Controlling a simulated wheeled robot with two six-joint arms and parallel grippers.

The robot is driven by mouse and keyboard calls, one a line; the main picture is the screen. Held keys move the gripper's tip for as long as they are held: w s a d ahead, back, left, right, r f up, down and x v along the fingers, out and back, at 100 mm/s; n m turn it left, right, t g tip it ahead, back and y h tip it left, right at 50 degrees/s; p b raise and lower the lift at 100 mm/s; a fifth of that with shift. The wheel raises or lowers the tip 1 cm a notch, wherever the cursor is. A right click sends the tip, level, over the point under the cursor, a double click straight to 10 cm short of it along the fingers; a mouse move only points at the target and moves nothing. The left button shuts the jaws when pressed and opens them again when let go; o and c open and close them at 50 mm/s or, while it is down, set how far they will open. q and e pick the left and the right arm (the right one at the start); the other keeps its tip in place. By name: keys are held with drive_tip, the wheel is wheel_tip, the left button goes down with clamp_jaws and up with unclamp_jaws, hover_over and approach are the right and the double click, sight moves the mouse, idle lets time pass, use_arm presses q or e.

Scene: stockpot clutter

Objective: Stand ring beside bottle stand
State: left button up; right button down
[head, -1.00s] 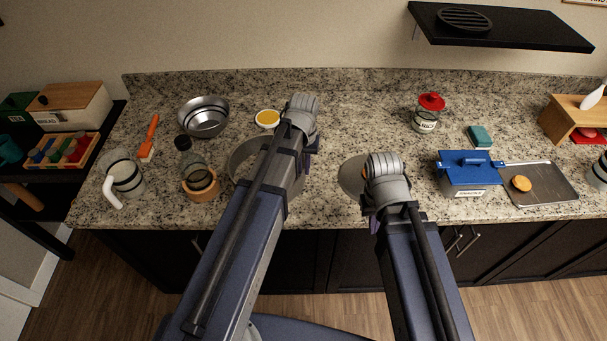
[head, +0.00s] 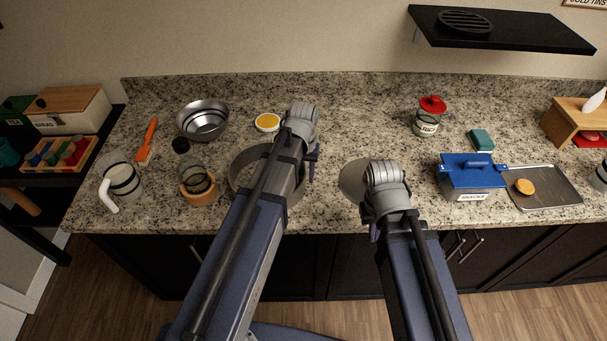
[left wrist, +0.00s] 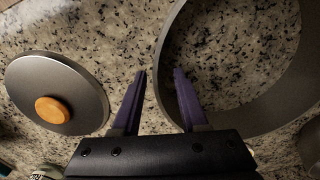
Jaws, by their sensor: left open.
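The ring is a wide grey metal band (head: 240,178) on the counter, partly hidden behind my left arm in the head view. In the left wrist view its curved wall (left wrist: 262,112) fills the right side, with granite showing through the middle. The bottle stand (head: 201,195) is a tan holder left of the ring, with a clear, black-capped bottle (head: 193,166) in it. My left gripper (head: 313,163) is at the ring's right side. In the left wrist view its open purple fingers (left wrist: 160,73) have the ring's near edge between them. My right gripper's fingers are mostly hidden.
A grey lid with an orange knob (left wrist: 52,110) lies right of the ring. A blue-lidded box (head: 472,178) stands right. The back centre is clear.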

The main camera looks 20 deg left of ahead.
use_arm(q)
drive_tip(key=shift+r, duration=0.1)
use_arm(e)
drive_tip(key=shift+r, duration=0.15)
use_arm(q)
wheel_tip(320, 180, up, 12)
drive_tip(key=p, duration=1.2)
drive_tip(key=s+d+m+y, duration=0.1)
drive_tip(key=s+d+m, duration=0.3)
drive_tip(key=s+d, duration=0.6)
drive_tip(key=s, duration=0.4)
drive_tip(key=shift+s+d+m, duration=0.2)
drive_tip(key=shift+d+m, duration=0.05)
drive_tip(key=shift+m, duration=0.15)
use_arm(e)
wheel_tip(320, 180, up, 12)
use_arm(q)
drive_tip(key=shift+r, duration=0.1)
